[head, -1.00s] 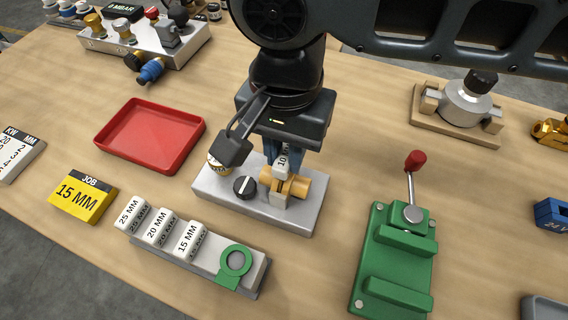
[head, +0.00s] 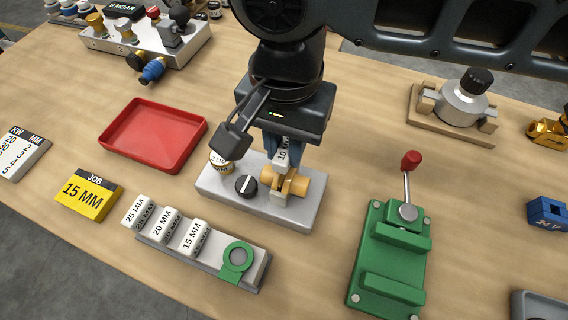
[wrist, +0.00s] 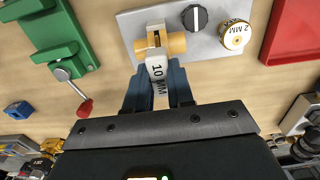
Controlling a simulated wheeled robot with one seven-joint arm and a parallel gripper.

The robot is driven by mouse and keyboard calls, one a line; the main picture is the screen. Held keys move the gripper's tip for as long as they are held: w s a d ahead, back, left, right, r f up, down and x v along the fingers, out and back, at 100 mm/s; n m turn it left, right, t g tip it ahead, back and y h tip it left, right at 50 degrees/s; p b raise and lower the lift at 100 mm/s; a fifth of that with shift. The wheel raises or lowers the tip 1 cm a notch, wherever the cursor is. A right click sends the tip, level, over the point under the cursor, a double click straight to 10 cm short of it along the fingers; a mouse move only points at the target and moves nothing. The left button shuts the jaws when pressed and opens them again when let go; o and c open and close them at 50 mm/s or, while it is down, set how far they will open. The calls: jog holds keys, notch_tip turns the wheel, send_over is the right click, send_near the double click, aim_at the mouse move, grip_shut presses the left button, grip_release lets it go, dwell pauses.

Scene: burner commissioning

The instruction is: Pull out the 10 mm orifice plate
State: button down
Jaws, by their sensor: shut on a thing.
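The 10 mm orifice plate has a white tag marked 10 MM (head: 283,152), which also shows in the wrist view (wrist: 158,72). My gripper (wrist: 159,91) is shut on this tag, with a blue finger on each side. In the head view my gripper (head: 283,146) is above the brass fitting (head: 299,185) on the grey block (head: 230,199). The plate's lower white part is at the slot between the brass flanges. How deep it sits there is hard to tell.
A black knob (head: 246,185) and a gauge marked 2 MM (wrist: 235,36) sit beside the fitting. A grey rack (head: 180,245) holds 25, 20 and 15 mm plates. An empty red tray (head: 152,136), yellow JOB 15 MM sign (head: 88,194) and green lever fixture (head: 392,258) stand around.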

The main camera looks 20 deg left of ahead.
jog(key=shift+r+p, duration=1.85)
dwell(0.6)
jog(key=shift+r+p, duration=0.75)
jog(key=shift+r, duration=1.25)
